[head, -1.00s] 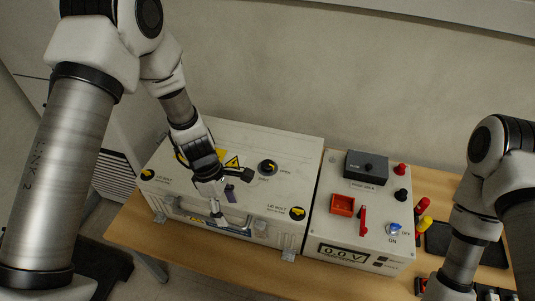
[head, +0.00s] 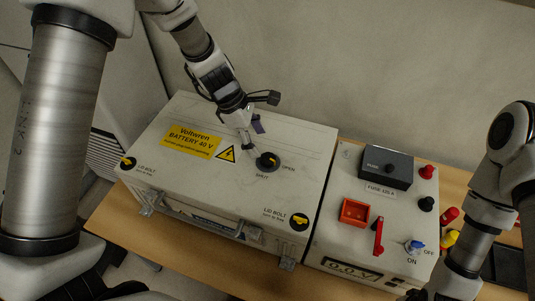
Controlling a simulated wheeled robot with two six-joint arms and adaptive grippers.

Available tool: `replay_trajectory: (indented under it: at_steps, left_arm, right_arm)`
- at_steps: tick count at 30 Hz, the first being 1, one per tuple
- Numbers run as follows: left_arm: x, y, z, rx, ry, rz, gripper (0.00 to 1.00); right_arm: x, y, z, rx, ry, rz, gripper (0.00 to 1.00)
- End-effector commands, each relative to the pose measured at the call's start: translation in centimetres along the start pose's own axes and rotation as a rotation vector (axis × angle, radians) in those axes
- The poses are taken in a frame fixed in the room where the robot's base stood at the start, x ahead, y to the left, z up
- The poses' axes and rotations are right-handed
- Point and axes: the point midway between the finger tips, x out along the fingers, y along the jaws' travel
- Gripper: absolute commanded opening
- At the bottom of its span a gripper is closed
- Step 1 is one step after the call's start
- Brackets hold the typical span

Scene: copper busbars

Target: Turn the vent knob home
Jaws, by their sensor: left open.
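The vent knob (head: 267,161) is a round black knob with a yellow mark, on the lid of the white battery case (head: 200,203). The words OPEN and SHUT are printed beside it. I cannot tell for sure which word its mark points to. My left gripper (head: 253,142) is open and empty, pointing down just above and behind the knob, its fingertips close to the knob's far left side. Whether they touch it I cannot tell. My right arm shows at the right edge, but its gripper is out of view.
Yellow-marked lid bolts (head: 299,221) sit at the case's front corners. Right of the case, a panel box (head: 338,228) carries a grey fuse block (head: 385,167), a red tray (head: 354,212), a red lever (head: 379,236) and a blue switch (head: 414,246). Wooden table (head: 105,222) shows at front left.

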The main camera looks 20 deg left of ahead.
Motion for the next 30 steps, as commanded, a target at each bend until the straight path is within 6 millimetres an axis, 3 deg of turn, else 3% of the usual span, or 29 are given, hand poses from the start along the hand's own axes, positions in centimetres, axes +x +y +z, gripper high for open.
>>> replay_trajectory:
  at_steps: [9, 18, 19, 24, 30]
  left_arm:
    - [5.8, -0.1, -0.1, 0.001, 0.003, -0.003, 0.70]
    - [6.5, 0.0, 0.0, 0.000, 0.001, 0.000, 0.70]
    - [6.5, 0.0, 0.0, 0.000, 0.001, 0.000, 0.67]
    - [6.5, -0.1, 0.0, 0.000, 0.001, 0.000, 0.10]
    - [6.5, -0.1, 0.0, 0.002, 0.001, -0.002, 0.10]
  right_arm:
    - [0.7, 0.0, 0.0, 0.000, 0.000, 0.000, 0.40]
    - [0.7, 0.0, 0.0, 0.000, 0.000, 0.000, 0.40]
    - [0.7, 0.0, 0.0, 0.000, 0.000, 0.000, 0.40]
    - [0.7, 0.0, 0.0, 0.000, 0.000, 0.000, 0.40]
    - [0.7, 0.0, 0.0, 0.000, 0.001, 0.000, 0.40]
